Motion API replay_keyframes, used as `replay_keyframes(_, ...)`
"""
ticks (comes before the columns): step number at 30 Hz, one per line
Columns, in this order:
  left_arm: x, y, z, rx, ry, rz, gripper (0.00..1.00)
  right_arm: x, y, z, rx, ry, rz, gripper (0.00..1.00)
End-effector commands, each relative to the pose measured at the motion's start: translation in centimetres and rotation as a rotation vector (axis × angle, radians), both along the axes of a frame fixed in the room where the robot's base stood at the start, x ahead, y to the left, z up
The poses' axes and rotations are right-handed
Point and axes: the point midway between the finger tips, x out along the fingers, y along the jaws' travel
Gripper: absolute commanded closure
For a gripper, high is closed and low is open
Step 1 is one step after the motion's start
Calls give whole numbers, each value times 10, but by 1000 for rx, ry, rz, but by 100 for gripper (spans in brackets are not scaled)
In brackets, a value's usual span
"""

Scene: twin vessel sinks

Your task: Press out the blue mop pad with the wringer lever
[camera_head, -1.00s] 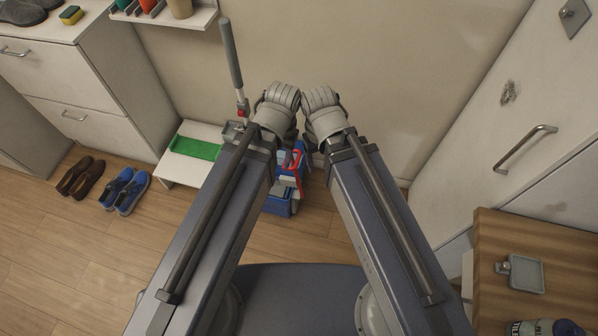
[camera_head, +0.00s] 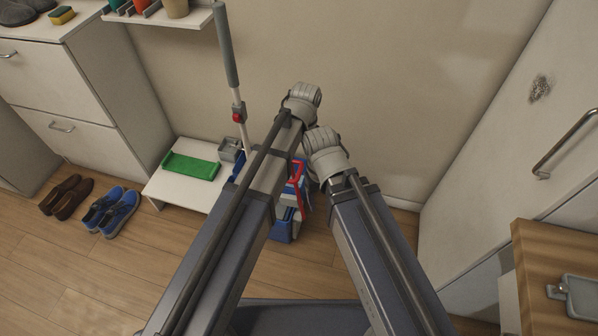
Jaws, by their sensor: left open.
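The mop stands upright with a grey handle (camera_head: 226,45), a red collar (camera_head: 238,113) and a white pole. Its blue pad (camera_head: 238,165) shows in part beside my left arm. The blue wringer bucket (camera_head: 283,228) stands on the floor, largely covered by my arms. Its red lever (camera_head: 297,180) shows between them. My left gripper (camera_head: 299,150) is open, mostly hidden below its wrist, above the bucket and lever. It holds nothing that I can see. My right wrist is just right of the lever, and its gripper is hidden behind it.
A low white bench (camera_head: 184,190) holds a green tray (camera_head: 190,166) and a small grey container (camera_head: 231,149). Brown shoes (camera_head: 66,195) and blue shoes (camera_head: 111,210) lie on the floor at left. A wooden counter (camera_head: 545,255) is at right. The wall is close behind the bucket.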

Motion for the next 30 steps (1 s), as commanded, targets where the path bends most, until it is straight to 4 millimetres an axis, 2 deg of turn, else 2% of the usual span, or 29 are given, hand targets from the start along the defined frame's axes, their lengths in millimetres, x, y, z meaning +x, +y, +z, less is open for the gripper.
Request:
replay_keyframes(16,1,4,-66,0,0,0,50,0,0,-67,0,0,0,29)
replay_keyframes(21,1,4,-74,0,0,0,50,0,0,-74,0,0,0,29)
replay_keyframes(29,1,4,-73,0,0,0,50,0,0,-73,0,0,0,29)
replay_keyframes(30,1,4,-73,0,0,0,54,0,0,-73,0,0,0,29)
